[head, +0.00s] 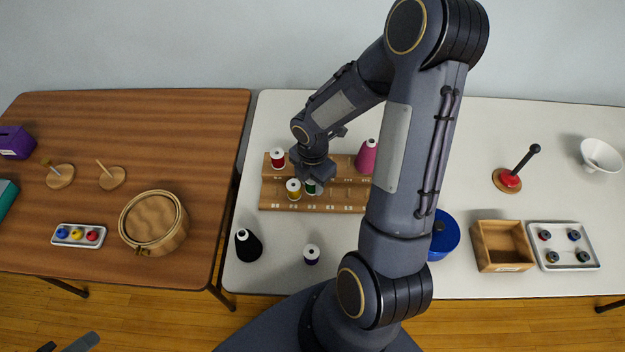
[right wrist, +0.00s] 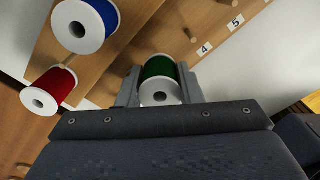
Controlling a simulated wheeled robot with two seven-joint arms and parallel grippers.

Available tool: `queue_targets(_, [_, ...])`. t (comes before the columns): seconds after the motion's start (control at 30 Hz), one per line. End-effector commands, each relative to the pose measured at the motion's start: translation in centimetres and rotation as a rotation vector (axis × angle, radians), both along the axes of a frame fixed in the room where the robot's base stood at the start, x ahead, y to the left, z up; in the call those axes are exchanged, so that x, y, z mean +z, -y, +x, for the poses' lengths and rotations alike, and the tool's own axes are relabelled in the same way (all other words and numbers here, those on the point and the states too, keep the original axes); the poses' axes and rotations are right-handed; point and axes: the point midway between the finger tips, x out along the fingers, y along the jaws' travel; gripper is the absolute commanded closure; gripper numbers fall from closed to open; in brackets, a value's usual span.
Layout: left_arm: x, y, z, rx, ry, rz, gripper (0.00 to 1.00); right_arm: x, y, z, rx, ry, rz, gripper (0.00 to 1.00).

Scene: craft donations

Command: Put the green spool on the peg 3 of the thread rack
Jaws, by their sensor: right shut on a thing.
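The green spool (head: 311,187) is between the fingers of my right gripper (head: 312,182), at the front row of the wooden thread rack (head: 335,196). In the right wrist view the green spool (right wrist: 160,72) has white ends, and my right gripper (right wrist: 160,88) is shut on it from both sides. A rack peg (right wrist: 190,34) shows beyond it near label 4. Peg 3 and the spool's underside are hidden, so I cannot tell whether the spool is around a peg. Part of my left gripper (head: 66,347) shows at the bottom left edge.
A blue pot (head: 443,237) is farther right.

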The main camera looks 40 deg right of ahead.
Motion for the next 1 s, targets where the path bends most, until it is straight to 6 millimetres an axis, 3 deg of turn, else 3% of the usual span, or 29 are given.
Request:
queue_targets(0.6, [-1.6, 0.0, 0.0, 0.0, 0.0, 0.0, 0.64, -2.0, 0.0, 0.0, -0.001, 0.0, 0.0, 0.89])
queue_targets(0.97, [-1.7, 0.0, 0.0, 0.0, 0.0, 0.0, 0.64, -2.1, 0.0, 0.0, 0.0, 0.0, 0.0, 0.89])
queue_targets(1.0, [-1.7, 0.0, 0.0, 0.0, 0.0, 0.0, 0.64, -2.1, 0.0, 0.0, 0.0, 0.0, 0.0, 0.63])
